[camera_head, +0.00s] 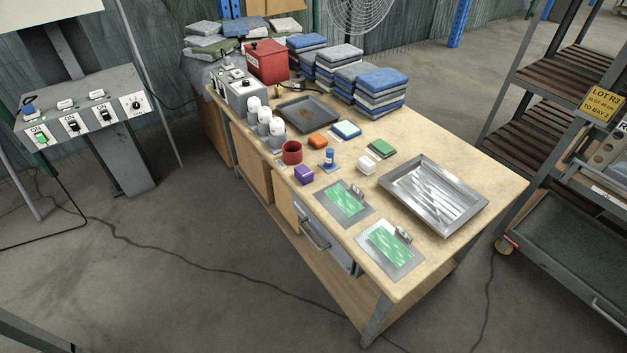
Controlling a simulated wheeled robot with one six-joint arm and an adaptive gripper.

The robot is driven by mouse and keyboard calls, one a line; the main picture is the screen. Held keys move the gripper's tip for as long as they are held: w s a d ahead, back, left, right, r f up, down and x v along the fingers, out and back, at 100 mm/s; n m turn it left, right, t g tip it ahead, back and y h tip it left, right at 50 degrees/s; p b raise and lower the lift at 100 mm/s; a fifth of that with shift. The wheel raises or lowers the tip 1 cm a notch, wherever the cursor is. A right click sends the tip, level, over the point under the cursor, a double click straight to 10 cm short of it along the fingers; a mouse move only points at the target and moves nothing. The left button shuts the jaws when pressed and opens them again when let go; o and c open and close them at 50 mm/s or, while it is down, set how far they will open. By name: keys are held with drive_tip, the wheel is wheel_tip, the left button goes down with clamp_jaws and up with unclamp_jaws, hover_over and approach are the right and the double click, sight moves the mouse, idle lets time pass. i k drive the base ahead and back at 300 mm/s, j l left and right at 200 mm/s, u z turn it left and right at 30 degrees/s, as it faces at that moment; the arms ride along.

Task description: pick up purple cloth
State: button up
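A small purple item (304,175), block-shaped like a folded cloth, lies near the front left edge of the wooden workbench (450,165). It stands just in front of a dark red cup (292,152) and left of a small blue and white upright object (329,159). Nothing covers it from this side. It is the only purple thing I can make out. My gripper is not in view.
Nearby lie orange (318,141), blue (346,129) and green (382,148) items and a white block (366,165). A metal tray (480,204) and two plates with green sheets (344,203) are to the right. Folded stacks (380,92) stand behind. The floor in front is clear.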

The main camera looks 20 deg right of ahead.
sight(303, 174)
drive_tip(key=i+j+z, duration=0.15)
drive_tip(key=j, duration=0.15)
drive_tip(key=i+j+z, duration=0.2)
drive_tip(key=j, duration=0.15)
drive_tip(key=j+z, duration=0.15)
drive_tip(key=j, duration=0.2)
drive_tip(key=i+j+z, duration=0.15)
drive_tip(key=j, duration=0.2)
drive_tip(key=i+j+z, duration=0.2)
drive_tip(key=i+j, duration=0.2)
drive_tip(key=i, duration=0.1)
